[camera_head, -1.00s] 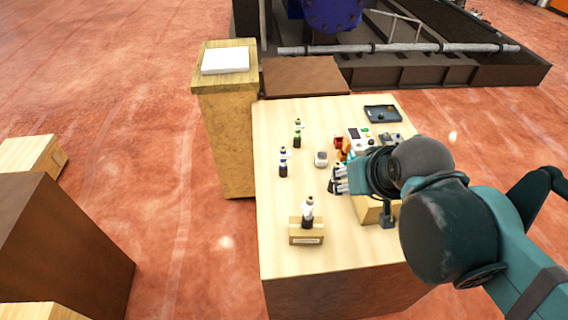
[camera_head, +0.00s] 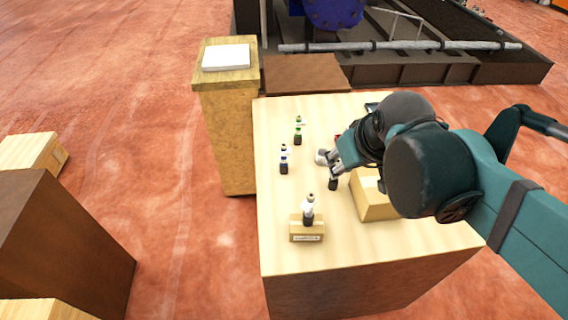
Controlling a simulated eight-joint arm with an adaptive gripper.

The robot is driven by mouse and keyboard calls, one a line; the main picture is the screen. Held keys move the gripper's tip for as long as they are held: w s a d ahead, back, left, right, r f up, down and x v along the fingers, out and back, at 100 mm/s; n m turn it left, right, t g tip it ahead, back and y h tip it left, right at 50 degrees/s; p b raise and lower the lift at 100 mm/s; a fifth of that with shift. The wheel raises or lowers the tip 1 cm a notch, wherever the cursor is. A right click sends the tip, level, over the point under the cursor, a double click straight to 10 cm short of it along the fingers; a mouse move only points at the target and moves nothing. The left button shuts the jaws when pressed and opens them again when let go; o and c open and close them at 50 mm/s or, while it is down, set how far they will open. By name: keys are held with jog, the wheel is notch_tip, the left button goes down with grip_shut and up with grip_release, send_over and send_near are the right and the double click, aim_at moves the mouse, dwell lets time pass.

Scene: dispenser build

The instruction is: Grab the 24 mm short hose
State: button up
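My gripper (camera_head: 333,156) is above the middle of the light wooden table, pointing left. Its fingertips are at or just above a small pale grey, rounded object (camera_head: 320,157). I cannot tell whether they touch it or whether the fingers are open or shut. No piece is clearly recognisable as the 24 mm short hose at this size. My gripper and arm hide the table's right and back right part.
A green-marked bottle (camera_head: 298,134) and a blue-marked bottle (camera_head: 284,162) stand to the left. Another dark bottle (camera_head: 333,183) is just below my gripper. A bottle (camera_head: 308,210) stands at a labelled wooden block (camera_head: 306,234). A wooden box (camera_head: 371,203) is at right.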

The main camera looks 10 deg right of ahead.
jog(key=w+a+n+g, duration=0.2)
jog(key=w+n, duration=0.2)
jog(key=w, duration=0.3)
jog(key=n+g, duration=0.4)
jog(key=n, duration=0.6)
send_over(284, 152)
jog(key=f, duration=0.9)
jog(key=w+f+b, duration=0.1)
jog(key=f, duration=0.4)
jog(key=shift+d+f, duration=0.3)
jog(key=shift+f, duration=0.05)
jog(key=shift+w+a+f+n, duration=0.25)
jog(key=shift+f+n, duration=0.15)
jog(key=shift+f, duration=0.1)
jog(key=shift+f, duration=1.3)
jog(key=shift+f, duration=0.1)
jog(key=shift+f+p, duration=0.4)
jog(key=shift+f, duration=2.1)
